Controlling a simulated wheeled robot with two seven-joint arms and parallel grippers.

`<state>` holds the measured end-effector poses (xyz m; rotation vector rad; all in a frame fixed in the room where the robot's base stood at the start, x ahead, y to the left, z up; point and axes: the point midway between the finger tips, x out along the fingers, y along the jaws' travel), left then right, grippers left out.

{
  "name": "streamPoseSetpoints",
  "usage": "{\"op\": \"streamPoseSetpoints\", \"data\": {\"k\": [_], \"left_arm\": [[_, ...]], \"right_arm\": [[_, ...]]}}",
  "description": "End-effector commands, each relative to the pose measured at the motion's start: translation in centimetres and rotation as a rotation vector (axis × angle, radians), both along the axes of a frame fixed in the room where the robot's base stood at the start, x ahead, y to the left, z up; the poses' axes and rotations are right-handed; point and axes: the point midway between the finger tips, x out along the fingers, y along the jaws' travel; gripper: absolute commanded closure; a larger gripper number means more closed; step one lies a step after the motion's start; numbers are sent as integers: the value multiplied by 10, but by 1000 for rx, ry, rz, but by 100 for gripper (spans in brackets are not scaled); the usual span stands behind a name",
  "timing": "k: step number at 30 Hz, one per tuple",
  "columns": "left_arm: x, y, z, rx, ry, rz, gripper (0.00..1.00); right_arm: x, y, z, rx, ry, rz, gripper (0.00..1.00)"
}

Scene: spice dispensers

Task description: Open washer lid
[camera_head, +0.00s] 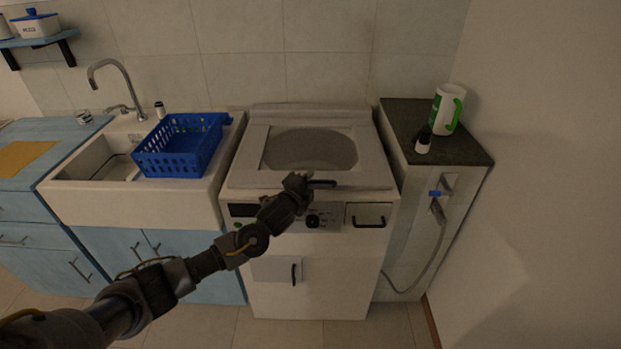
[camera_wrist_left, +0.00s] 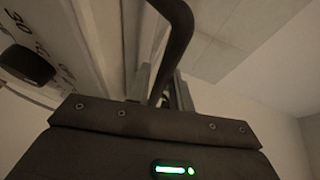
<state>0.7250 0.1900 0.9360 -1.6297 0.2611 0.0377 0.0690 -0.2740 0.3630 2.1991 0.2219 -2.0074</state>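The washer (camera_head: 272,270) is a white top-loading machine in the middle of the head view. Its lid (camera_head: 250,150), with an oval grey window (camera_head: 312,150), lies flat and shut. A dark lid handle (camera_head: 323,184) sits at the lid's front edge. My left gripper (camera_head: 299,183) is at the left end of this handle, and its arm covers part of the front panel. In the left wrist view the dark curved handle (camera_wrist_left: 180,30) runs down to the grey fingers (camera_wrist_left: 160,88); whether they are clamped on it is unclear. My right gripper is not in view.
A blue basket (camera_head: 182,150) stands on the sink (camera_head: 65,205) to the left. A control knob (camera_head: 313,221) and a drawer (camera_head: 368,211) are below the lid.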

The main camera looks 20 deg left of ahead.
Motion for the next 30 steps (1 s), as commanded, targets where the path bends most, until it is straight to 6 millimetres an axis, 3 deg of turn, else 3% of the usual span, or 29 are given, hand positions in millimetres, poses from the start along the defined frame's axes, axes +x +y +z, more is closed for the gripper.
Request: {"op": "streamPoseSetpoints", "data": {"k": [6, 14, 20, 30], "left_arm": [[14, -2, -3, 0, 1, 0, 78], [16, -3, -4, -1, 1, -1, 78], [16, -3, -3, -1, 1, -1, 100], [16, -2, 0, -2, 3, 0, 100]], "right_arm": [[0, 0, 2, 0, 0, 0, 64], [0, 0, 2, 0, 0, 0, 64], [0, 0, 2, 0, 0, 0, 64], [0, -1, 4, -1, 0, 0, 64]]}}
